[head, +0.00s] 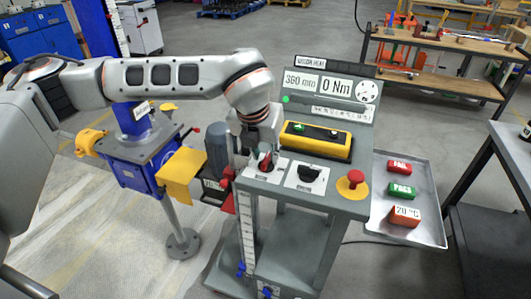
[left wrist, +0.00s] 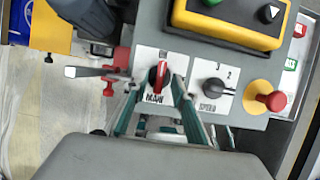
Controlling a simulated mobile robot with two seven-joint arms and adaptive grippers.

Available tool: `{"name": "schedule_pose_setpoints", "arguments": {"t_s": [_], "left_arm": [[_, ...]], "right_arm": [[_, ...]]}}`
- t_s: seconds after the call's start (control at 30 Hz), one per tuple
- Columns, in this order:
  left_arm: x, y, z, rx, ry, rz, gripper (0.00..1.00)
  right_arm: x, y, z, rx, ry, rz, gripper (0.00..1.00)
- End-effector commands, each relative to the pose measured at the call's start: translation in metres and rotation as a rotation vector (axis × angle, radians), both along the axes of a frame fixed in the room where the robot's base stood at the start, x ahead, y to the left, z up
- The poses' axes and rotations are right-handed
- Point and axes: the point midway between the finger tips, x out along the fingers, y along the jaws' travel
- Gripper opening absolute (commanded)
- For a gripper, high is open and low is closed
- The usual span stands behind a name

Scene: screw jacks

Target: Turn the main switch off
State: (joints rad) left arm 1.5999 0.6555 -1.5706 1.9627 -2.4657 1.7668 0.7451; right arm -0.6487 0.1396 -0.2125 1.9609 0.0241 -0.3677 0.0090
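The main switch is a red rotary knob (head: 265,161) on a white plate at the left of the grey console's top. It also shows in the left wrist view (left wrist: 160,76) above the label "MAIN", its red handle pointing roughly up and down the picture. My left gripper (left wrist: 157,84) is open, with one finger to each side of the knob and visible gaps between. In the head view my left gripper (head: 252,150) is over the console's left edge, its fingers partly hidden. My right gripper is not in view.
A black rotary switch (head: 310,174) sits right of the main switch, then a red mushroom button (head: 355,177) on yellow. A yellow control box (head: 316,141) stands behind. A blue-and-yellow jack (head: 140,160) is close on the left, and a tray (head: 425,205) with labelled blocks is on the right.

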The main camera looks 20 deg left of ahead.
Motion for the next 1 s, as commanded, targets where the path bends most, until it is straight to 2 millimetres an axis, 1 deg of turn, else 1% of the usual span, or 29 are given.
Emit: {"name": "schedule_pose_setpoints", "arguments": {"t_s": [0.03,0.17,0.43,0.53,0.83,1.0], "left_arm": [[0.0016,-0.0003,-0.0044,0.0,0.001,0.0,0.26],[0.0043,-0.0003,-0.0104,0.0,0.0,-0.001,0.26],[0.0046,-0.0005,-0.0117,0.0,0.0,-0.001,0.26],[0.0046,-0.0004,-0.0116,-0.001,0.0,-0.001,0.0],[0.0046,-0.0002,-0.0117,-0.001,-0.001,-0.008,0.0],[0.0049,0.0004,-0.0126,-0.002,-0.001,-0.05,0.0]], "right_arm": [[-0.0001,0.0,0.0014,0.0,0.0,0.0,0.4],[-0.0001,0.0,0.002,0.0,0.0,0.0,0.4],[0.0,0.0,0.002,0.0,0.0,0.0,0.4],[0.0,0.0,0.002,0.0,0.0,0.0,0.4],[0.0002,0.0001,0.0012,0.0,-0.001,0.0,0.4],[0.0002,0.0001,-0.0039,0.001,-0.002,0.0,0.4]]}}
